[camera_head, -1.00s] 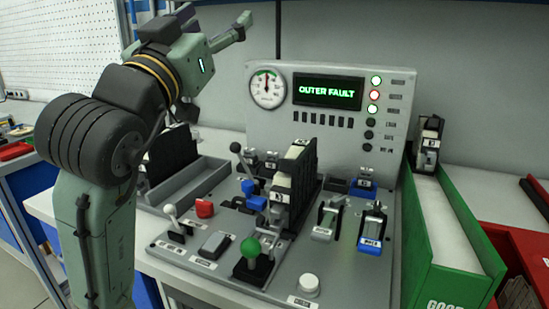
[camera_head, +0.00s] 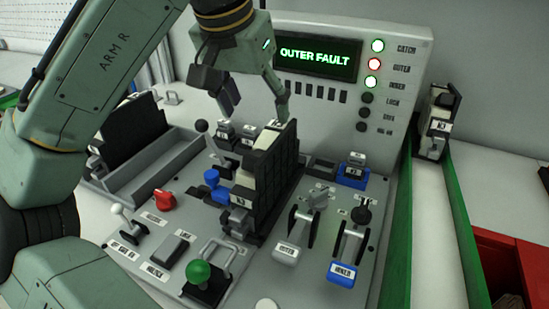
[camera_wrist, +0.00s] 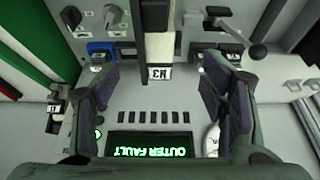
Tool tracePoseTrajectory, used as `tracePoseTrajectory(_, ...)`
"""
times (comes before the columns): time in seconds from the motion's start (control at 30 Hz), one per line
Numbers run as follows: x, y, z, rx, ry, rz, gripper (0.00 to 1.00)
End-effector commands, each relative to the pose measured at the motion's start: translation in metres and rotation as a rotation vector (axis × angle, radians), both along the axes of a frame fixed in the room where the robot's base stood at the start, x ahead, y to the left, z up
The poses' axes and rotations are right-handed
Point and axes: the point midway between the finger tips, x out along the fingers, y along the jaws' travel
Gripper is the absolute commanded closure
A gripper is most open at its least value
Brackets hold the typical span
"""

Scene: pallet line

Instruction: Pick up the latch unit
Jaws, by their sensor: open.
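No label in view names the latch unit. The likeliest match is a tall black ribbed block with cream sides (camera_head: 277,165), standing upright in the middle of the grey console. Its cream top and an N3 label (camera_wrist: 159,72) show in the wrist view, between the fingers. My gripper (camera_head: 255,104) points down above and behind this block in the head view. It is open and empty, with one finger on each side in the wrist view (camera_wrist: 160,80). I see no contact. The block's lower part is partly hidden.
The back panel (camera_head: 405,100) with its OUTER FAULT display (camera_head: 317,62) stands close behind my gripper. A green-knobbed lever (camera_head: 198,271), a red knob (camera_head: 164,200) and two latch-like levers (camera_head: 290,243) surround the block. Another black-and-cream unit (camera_head: 436,125) stands by the green-edged chute at right.

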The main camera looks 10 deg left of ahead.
Motion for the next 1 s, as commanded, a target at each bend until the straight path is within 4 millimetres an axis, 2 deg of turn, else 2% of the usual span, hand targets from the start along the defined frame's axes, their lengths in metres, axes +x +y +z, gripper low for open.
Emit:
tracePoseTrajectory(0.3, 0.016, -0.004, -0.043, -0.002, 0.001, -0.003, 0.34)
tracePoseTrajectory(0.53, 0.022, -0.007, -0.059, -0.002, -0.001, -0.003, 0.34)
tracePoseTrajectory(0.73, 0.030, -0.011, -0.088, 0.000, 0.000, 0.000, 0.34)
tracePoseTrajectory(0.87, 0.034, -0.012, -0.098, -0.001, -0.001, 0.000, 0.34)
tracePoseTrajectory(1.0, 0.035, -0.012, -0.100, -0.001, -0.002, 0.000, 0.34)
